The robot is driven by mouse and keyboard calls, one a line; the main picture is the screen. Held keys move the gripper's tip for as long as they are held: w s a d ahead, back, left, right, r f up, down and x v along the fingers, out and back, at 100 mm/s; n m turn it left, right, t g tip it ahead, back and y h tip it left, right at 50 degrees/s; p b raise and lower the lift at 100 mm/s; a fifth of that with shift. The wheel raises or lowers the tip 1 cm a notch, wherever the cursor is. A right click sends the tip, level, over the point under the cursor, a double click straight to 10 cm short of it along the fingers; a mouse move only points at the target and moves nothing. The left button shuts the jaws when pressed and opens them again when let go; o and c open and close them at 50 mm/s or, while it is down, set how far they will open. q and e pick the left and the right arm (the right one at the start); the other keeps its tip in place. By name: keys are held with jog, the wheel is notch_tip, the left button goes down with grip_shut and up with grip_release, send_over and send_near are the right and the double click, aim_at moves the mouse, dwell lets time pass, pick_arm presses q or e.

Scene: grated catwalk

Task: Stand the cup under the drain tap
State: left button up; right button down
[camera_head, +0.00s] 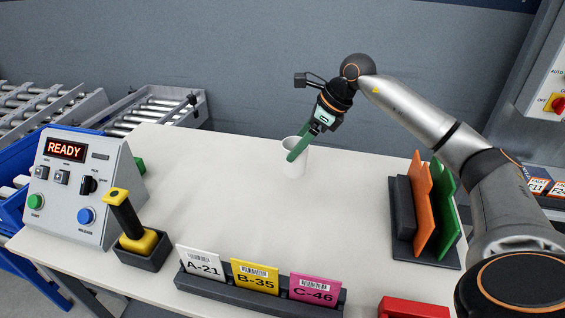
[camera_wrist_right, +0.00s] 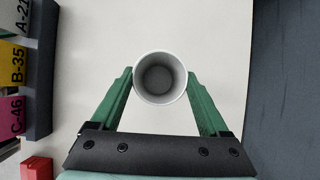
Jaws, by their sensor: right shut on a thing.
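The white cup (camera_head: 294,166) is upright at the back middle of the pale table, open end up. I cannot tell whether its base touches the table top. My right gripper (camera_head: 299,149) reaches down to it from behind, with its green fingers at the cup's rim. In the right wrist view the cup (camera_wrist_right: 160,80) sits between the two fingers, which are shut on its sides, and its inside looks empty. No drain tap can be made out in either view. My left gripper is not in view.
On the table (camera_head: 220,190) stand a control box reading READY (camera_head: 82,185), a yellow-and-black handled tool (camera_head: 128,222) in a holder, a card rack (camera_head: 262,290), a rack with orange and green plates (camera_head: 432,212) and a red block (camera_head: 412,308). The table's middle is clear.

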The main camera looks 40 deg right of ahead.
aim_at(284, 155)
jog(key=x, duration=0.5)
jog(key=shift+w+a+f, duration=0.15)
jog(key=shift+w+f, duration=0.05)
jog(key=shift+w, duration=0.35)
jog(key=shift+w+a+f+p, duration=0.15)
jog(key=shift+f+p, duration=0.25)
jog(key=shift+f, duration=1.5)
grip_release()
jog(key=shift+r, duration=0.1)
